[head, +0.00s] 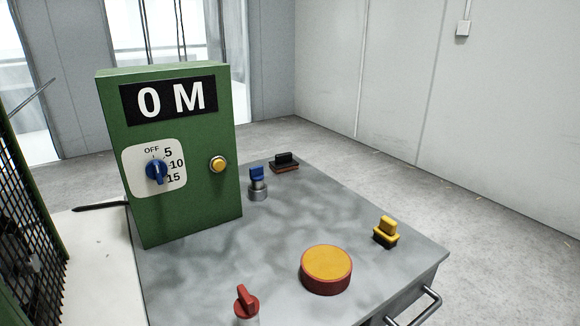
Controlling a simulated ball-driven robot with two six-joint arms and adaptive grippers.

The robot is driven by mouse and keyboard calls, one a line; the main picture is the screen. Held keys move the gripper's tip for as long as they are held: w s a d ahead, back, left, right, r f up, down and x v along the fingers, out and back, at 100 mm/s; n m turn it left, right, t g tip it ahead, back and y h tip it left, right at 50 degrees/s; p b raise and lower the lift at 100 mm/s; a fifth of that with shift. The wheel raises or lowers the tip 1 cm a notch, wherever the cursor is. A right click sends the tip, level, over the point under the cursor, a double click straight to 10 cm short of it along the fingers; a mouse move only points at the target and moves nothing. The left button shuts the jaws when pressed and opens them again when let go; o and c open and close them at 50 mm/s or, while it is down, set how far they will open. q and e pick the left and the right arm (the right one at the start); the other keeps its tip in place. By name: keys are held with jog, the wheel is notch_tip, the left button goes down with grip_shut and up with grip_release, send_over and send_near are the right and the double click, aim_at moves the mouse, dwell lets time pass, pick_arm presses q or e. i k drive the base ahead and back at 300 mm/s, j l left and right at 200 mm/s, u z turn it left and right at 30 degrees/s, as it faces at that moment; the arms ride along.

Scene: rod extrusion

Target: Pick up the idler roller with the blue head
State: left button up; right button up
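The idler roller with the blue head (257,176) stands upright on the grey metal table top, just right of the green control box. Its blue head sits on a short grey cylindrical base. It stands apart from the other pieces, and nothing covers it. Neither of my grippers shows in the head view.
The green control box (190,215) reads "0 M". A black mesh panel (30,215) stands left.

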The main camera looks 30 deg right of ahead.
aim_at(256, 173)
jog(key=i+l, duration=0.15)
jog(key=l, duration=0.45)
jog(key=i+l+u, duration=0.1)
jog(key=l, duration=0.55)
jog(key=i+l, duration=0.15)
jog(key=l, duration=0.5)
jog(key=i+l+u, duration=0.15)
jog(key=l, duration=1.1)
